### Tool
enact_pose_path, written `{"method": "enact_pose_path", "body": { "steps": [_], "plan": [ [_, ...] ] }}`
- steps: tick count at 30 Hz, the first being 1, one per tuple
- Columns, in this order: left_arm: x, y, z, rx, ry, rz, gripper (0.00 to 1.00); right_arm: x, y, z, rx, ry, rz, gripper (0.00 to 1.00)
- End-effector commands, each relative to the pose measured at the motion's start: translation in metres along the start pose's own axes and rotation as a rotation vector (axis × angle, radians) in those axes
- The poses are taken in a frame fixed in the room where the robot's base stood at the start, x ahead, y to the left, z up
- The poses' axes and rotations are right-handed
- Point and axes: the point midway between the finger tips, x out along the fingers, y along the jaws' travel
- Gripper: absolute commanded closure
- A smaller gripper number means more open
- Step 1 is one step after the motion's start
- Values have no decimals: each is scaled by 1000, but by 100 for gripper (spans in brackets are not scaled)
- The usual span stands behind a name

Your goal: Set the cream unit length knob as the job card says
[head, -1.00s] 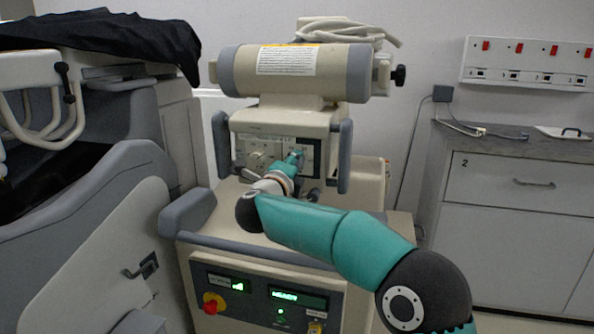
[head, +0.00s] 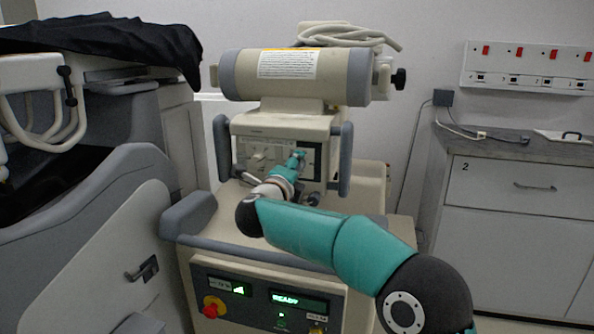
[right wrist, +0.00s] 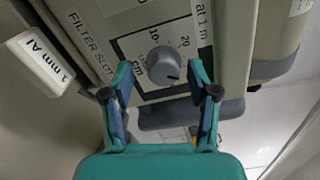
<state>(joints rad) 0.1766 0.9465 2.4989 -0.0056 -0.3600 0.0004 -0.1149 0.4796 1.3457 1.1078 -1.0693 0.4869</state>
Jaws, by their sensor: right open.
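The cream unit (head: 285,122) stands in the middle of the head view, with a control panel on its front under a thick cylinder. In the right wrist view, a round grey knob (right wrist: 163,64) sits on a white dial with the marks 10 and 20 legible; I cannot tell its setting. My right gripper (right wrist: 160,80) is open, with one finger on each side of the knob and visible gaps. In the head view, my right gripper (head: 298,157) is at the panel and covers part of it. I see no readable job card. My left gripper is out of view.
A white tag reading 1 mm Al (right wrist: 40,60) sits beside the FILTER SLOT label. Grey handles (head: 345,158) flank the panel. The base front has a lit READY display (head: 298,300) and a red knob (head: 212,305). A grey cart (head: 95,225) under black cloth stands left.

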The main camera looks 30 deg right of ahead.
Motion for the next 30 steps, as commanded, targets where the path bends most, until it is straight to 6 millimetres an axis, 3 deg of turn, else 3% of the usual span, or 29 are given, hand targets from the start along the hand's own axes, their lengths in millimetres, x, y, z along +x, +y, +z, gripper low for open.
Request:
{"method": "enact_pose_path", "body": {
  "steps": [8, 21, 30],
  "plan": [
    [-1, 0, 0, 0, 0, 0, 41, -25, -1, 1, 1, -4, 0, 41],
    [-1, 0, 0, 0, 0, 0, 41, -106, 2, 2, 0, -3, 2, 41],
    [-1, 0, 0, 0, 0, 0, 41, -120, 2, 0, -1, 1, 1, 41]
  ]
}}
